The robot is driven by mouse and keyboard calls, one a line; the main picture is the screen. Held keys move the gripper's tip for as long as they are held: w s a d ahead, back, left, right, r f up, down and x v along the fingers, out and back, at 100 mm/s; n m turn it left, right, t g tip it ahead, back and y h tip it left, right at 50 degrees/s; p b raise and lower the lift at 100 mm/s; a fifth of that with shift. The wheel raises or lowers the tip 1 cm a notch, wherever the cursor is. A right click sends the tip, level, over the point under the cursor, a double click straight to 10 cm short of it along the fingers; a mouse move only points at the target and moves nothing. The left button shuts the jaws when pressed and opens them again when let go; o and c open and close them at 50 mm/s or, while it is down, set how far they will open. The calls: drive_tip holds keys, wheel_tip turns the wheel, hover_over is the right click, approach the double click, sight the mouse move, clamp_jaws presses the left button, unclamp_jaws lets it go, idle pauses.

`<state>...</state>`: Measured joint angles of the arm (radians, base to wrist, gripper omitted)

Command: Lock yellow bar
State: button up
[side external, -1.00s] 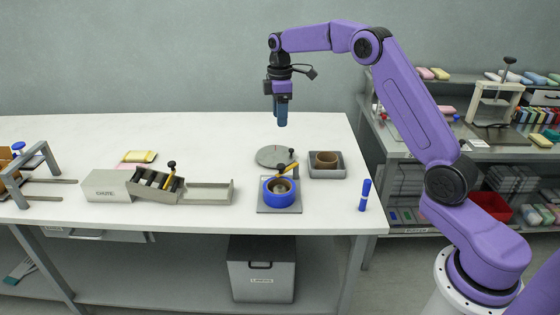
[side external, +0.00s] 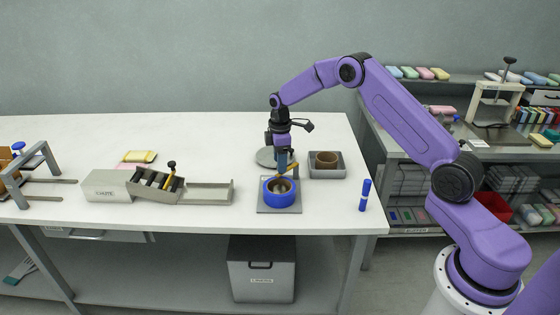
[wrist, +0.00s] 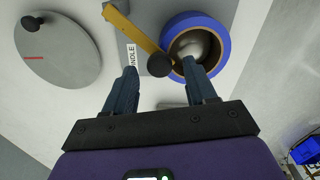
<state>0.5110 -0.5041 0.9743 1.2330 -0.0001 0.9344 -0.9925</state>
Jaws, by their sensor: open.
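A yellow bar (wrist: 138,32) with a black knob (wrist: 160,65) at its end reaches over the rim of a blue roll (wrist: 222,42). In the side external view the blue roll (side external: 279,194) sits on a grey base plate (side external: 262,209), and my gripper partly hides the bar above it. My gripper (wrist: 160,73) is open and points down. In the wrist view the knob appears between its two fingers, with no visible grip on it; the height gap is unclear. A label reading partly "HOLE" (wrist: 131,56) shows beside the left finger.
A grey disc (wrist: 58,50) with a knob lies beside the plate. A grey tray (side external: 326,174) holds a brown ring to the right. A blue marker (side external: 365,194) stands near the table's right end. A chute box (side external: 107,186) and open tray (side external: 208,193) are left.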

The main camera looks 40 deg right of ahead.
drive_tip(key=shift+f, duration=0.25)
clamp_jaws()
drive_tip(key=shift+s+d+n, duration=0.1)
drive_tip(key=shift+s+n, duration=0.8)
drive_tip(key=shift+n, duration=0.4)
unclamp_jaws()
drive_tip(key=shift+r, duration=0.1)
wheel_tip(320, 180, up, 17)
drive_tip(key=shift+r, duration=0.15)
